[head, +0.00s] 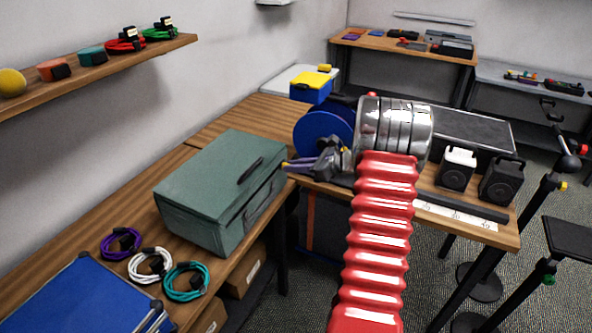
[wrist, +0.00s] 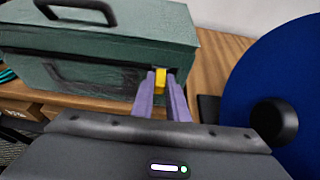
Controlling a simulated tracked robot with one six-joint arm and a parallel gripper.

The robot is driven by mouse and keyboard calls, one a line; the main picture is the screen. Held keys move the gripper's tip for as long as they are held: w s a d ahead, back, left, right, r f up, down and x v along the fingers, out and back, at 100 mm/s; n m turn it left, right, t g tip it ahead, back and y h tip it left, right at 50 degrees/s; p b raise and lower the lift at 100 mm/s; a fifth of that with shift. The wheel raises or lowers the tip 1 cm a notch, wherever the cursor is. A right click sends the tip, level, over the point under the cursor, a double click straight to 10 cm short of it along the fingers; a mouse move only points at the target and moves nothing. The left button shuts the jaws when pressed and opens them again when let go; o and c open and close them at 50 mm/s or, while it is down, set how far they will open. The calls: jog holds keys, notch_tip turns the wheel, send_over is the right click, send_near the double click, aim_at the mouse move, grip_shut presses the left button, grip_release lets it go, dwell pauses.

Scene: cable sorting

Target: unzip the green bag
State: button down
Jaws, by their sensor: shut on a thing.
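The green bag (head: 215,170) is a boxy dark-green case with handles on its top and front. It stands upright on the wooden bench at left of centre in the head view. My gripper (head: 287,165) reaches its right end from the right. In the wrist view, the purple fingers of my gripper (wrist: 161,82) are shut on a small yellow tab (wrist: 160,80) at the right end of the green bag (wrist: 110,70). The tab looks like the zip pull. Most of the zip line is too dark to make out, and I see no clear opening.
A blue reel (head: 322,136) stands close behind my gripper. Purple (head: 121,243), white (head: 150,265) and teal (head: 186,281) coiled cables lie left of the bag, near a blue case (head: 85,300). A wall shelf (head: 95,75) hangs above.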

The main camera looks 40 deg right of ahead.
jog(key=shift+w+d+r, duration=0.1)
jog(key=shift+d, duration=0.1)
jog(key=c, duration=2.1)
grip_release()
jog(key=o, duration=0.4)
jog(key=v, duration=1.3)
jog(key=shift+s+r, duration=0.1)
jog(key=shift+s, duration=0.3)
jog(key=shift+d, duration=0.1)
